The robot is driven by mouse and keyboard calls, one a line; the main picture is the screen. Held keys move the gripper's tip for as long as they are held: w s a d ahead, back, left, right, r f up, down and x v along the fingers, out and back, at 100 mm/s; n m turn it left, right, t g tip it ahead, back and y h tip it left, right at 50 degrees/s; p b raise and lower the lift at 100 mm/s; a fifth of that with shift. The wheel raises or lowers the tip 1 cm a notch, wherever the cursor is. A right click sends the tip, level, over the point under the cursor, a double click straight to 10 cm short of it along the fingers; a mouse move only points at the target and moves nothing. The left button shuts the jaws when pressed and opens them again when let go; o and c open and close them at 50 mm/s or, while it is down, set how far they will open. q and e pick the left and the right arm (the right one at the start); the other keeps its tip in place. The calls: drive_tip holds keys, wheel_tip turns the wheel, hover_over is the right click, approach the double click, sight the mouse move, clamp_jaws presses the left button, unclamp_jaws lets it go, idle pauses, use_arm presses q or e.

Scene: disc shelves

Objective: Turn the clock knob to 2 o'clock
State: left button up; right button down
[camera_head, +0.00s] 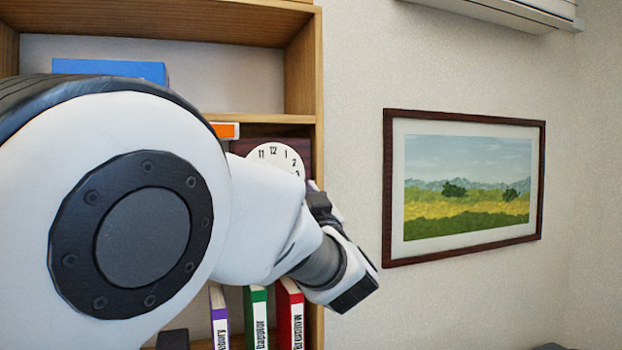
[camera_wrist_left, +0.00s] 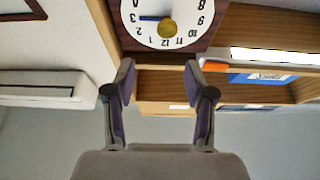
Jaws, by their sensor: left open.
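The clock (camera_head: 278,157) has a white round face with black numerals on a dark wooden square, set in the shelf. My left arm hides its lower part in the head view. In the left wrist view the clock (camera_wrist_left: 187,35) appears upside down at the top. A gold round knob (camera_wrist_left: 167,28) stands out near the middle of its face, and a blue pointer (camera_wrist_left: 152,18) points toward the 3. My left gripper (camera_wrist_left: 158,66) is open and empty, its two fingers apart in front of the clock and not touching the knob. My right gripper is out of view.
Wooden shelves (camera_head: 303,70) surround the clock. Binders (camera_head: 290,315) stand below it, and a blue box (camera_head: 110,69) sits on a shelf above left. A framed landscape picture (camera_head: 465,187) hangs on the wall to the right, below a white wall unit (camera_head: 500,12).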

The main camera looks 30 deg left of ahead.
sight(291, 155)
use_arm(q)
drive_tip(key=p+x, duration=0.4)
drive_tip(key=x, duration=0.4)
drive_tip(key=shift+a+f, duration=0.3)
drive_tip(key=shift+a, duration=0.25)
drive_tip(key=shift+a+f, duration=0.1)
drive_tip(key=shift+a, duration=0.1)
clamp_jaws()
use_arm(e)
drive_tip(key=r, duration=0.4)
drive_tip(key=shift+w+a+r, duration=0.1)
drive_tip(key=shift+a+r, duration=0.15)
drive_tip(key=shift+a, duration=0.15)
